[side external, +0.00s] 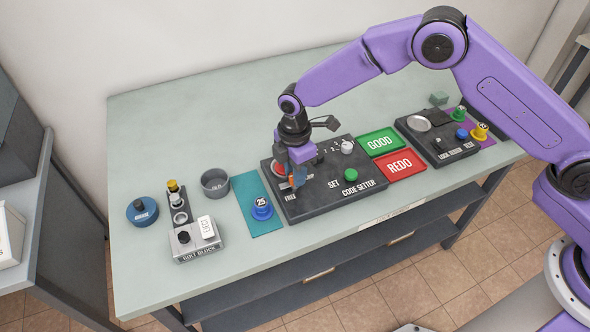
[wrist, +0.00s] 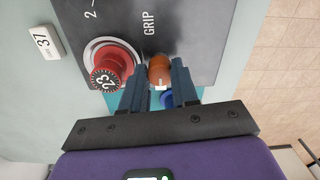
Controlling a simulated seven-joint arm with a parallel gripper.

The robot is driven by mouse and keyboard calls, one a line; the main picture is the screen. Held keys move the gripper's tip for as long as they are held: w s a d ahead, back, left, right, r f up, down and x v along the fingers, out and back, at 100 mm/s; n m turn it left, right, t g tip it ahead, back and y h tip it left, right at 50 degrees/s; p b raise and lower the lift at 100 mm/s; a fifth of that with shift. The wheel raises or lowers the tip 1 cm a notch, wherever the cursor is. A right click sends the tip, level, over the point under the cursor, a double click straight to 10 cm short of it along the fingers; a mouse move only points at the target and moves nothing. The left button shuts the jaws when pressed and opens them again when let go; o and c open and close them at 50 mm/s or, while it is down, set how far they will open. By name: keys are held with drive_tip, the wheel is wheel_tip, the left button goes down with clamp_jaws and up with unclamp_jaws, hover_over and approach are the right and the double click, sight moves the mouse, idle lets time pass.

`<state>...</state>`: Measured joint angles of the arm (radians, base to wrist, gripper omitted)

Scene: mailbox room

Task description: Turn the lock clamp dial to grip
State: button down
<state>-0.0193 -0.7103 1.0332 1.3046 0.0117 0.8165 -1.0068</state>
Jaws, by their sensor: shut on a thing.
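The clamp dial is a small orange-brown knob (wrist: 160,70) on the dark code setter panel (side external: 325,205). My gripper (wrist: 156,82) is shut on it, with one blue-grey finger on each side. A small white mark shows on the knob's side facing my gripper, away from the GRIP lettering (wrist: 148,24). In the side view my gripper (side external: 298,176) points down at the panel's left part, near the FREE label (side external: 290,196), and largely hides the dial. A red lock numbered 23 (wrist: 110,68) sits in a round metal ring beside the dial.
A blue lock numbered 25 (side external: 262,209) stands on a teal mat (side external: 246,187) left of the panel. A green knob (side external: 351,174) and a pale knob (side external: 347,146) rise from the panel. Green GOOD (side external: 380,133) and red REDO (side external: 420,166) trays lie to the right.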

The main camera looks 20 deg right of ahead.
drive_tip(key=shift+m, duration=0.3)
drive_tip(key=m, duration=1.3)
drive_tip(key=shift+s, duration=0.1)
drive_tip(key=shift+m, duration=2.1)
drive_tip(key=c, duration=0.8)
unclamp_jaws()
drive_tip(key=shift+c, duration=0.2)
